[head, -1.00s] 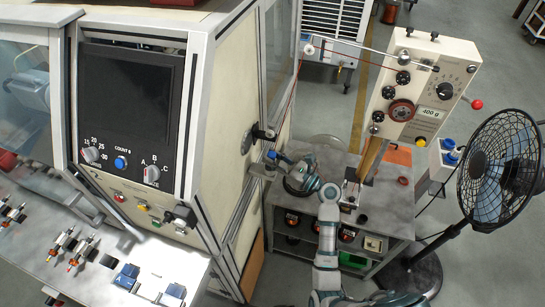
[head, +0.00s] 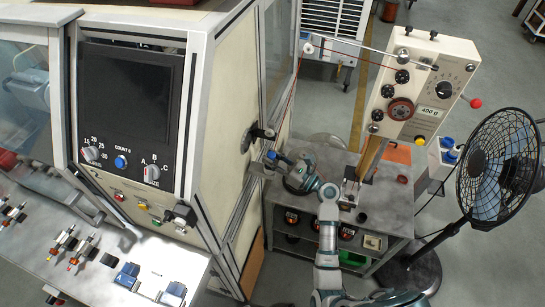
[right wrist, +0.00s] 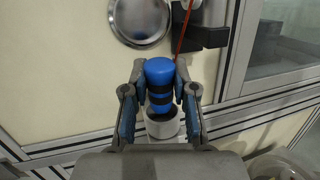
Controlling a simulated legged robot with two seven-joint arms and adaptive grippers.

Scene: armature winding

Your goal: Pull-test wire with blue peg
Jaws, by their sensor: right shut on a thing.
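My right gripper (head: 277,163) reaches to the side of the cream machine cabinet. In the right wrist view its two fingers (right wrist: 160,100) are shut on the blue peg (right wrist: 159,72), one on each side. The peg has dark bands and stands upright in line with a pale round holder (right wrist: 163,124); I cannot tell how deep it sits. The red wire (right wrist: 184,28) comes down from above and passes behind the peg's top. In the head view the wire (head: 292,88) runs from a white pulley (head: 308,48) down toward the cabinet side. My left gripper is not in view.
A tensioner (head: 427,85) with dials, marked 400 g, stands above a grey bench (head: 390,210). A black fan (head: 500,165) is at the right. In the wrist view a metal disc (right wrist: 139,20) and a dark bracket (right wrist: 205,37) sit close above the peg.

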